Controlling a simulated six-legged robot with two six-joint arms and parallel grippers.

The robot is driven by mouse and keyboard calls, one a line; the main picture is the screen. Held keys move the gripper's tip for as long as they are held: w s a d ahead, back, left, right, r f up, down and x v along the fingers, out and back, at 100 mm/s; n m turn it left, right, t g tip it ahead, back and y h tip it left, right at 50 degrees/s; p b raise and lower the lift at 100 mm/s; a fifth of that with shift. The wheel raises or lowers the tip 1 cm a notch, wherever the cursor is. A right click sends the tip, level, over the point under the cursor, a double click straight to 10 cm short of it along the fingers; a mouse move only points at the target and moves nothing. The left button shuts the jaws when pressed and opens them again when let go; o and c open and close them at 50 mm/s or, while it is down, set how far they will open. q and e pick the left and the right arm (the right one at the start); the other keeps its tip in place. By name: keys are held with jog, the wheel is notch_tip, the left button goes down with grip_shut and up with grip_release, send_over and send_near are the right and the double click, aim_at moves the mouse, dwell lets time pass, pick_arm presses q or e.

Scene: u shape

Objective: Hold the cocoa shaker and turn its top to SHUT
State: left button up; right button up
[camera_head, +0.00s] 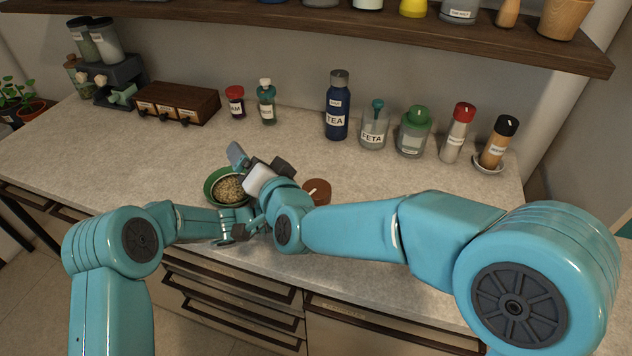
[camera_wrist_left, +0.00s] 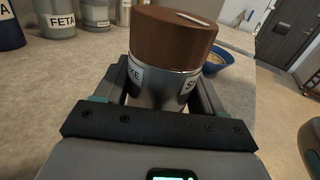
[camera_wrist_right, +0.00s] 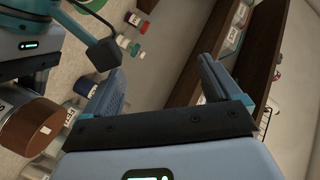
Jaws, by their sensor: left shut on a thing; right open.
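The cocoa shaker has a steel body (camera_wrist_left: 160,92) and a brown top (camera_wrist_left: 172,38) with a pale mark. In the left wrist view it stands between the fingers of my left gripper (camera_wrist_left: 158,98), which is shut on the body. Label parts reading "KE" and "S" show at its sides. In the head view only the brown top (camera_head: 318,190) shows, behind my right wrist. My right gripper (camera_head: 262,160) is open and empty, left of the shaker. In the right wrist view the brown top (camera_wrist_right: 30,128) is at lower left, outside the open fingers.
A green bowl of grain (camera_head: 212,188) is close to both grippers. A spice drawer box (camera_head: 178,102), small jars, a TEA bottle (camera_head: 337,110), a FETA jar (camera_head: 374,130) and several shakers line the back. A shelf (camera_head: 400,22) hangs above. The counter's left part is clear.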

jog(key=s+d+n+t+h, duration=0.1)
jog(key=s+d+t+h, duration=0.1)
jog(key=s+d+t, duration=0.1)
jog(key=n+t+h, duration=0.1)
jog(key=n+h, duration=0.3)
send_near(316, 179)
jog(key=w, duration=0.6)
jog(key=w+a, duration=0.1)
jog(key=w, duration=0.2)
jog(key=shift+w+f, duration=0.15)
jog(key=shift+f, duration=0.1)
jog(key=shift+c, duration=0.7)
jog(key=c, duration=0.8)
